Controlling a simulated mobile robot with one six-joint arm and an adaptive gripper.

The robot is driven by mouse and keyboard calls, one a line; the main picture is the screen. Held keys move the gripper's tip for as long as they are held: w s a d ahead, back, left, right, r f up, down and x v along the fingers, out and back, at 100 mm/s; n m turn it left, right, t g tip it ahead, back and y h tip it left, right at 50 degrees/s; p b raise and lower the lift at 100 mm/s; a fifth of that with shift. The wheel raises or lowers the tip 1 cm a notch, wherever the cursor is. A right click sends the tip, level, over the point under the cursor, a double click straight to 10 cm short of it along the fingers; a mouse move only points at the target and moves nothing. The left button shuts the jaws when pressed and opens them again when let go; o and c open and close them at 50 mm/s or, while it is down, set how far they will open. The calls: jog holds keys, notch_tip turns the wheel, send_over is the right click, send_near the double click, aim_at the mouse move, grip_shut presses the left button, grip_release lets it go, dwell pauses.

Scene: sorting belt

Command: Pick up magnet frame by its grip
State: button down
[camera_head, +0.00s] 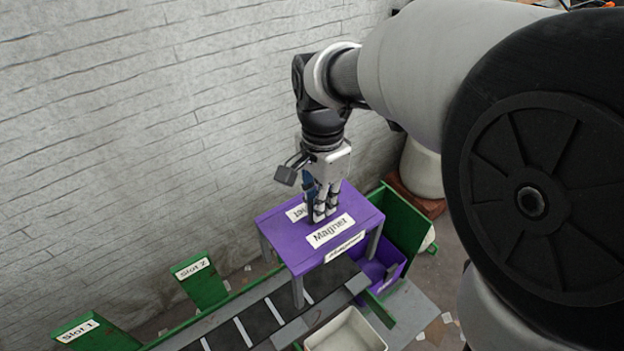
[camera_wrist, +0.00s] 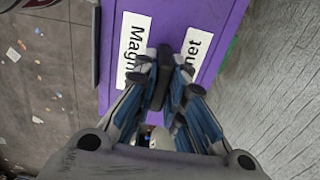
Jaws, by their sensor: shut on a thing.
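The magnet frame (camera_head: 285,237) is a purple table-like frame with grey legs and white "Magnet" labels. It stands over the belt in the head view. Its purple top (camera_wrist: 212,17) fills the middle of the wrist view. My gripper (camera_head: 320,214) points down at the middle of the top. In the wrist view my gripper (camera_wrist: 164,80) is shut on the dark grip (camera_wrist: 165,60), a bar between the two labels. The fingers hide part of the grip and one label.
The dark sorting belt (camera_head: 228,334) runs under the frame. Green panels marked Slot 1 (camera_head: 88,336) and Slot 2 (camera_head: 203,284) stand at left. A purple bin (camera_head: 378,272) and a pale bin (camera_head: 345,335) are beside the belt. A white brick wall (camera_head: 150,130) rises behind.

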jog(key=s+d+b, duration=0.1)
jog(key=s+d, duration=0.7)
jog(key=s, duration=0.4)
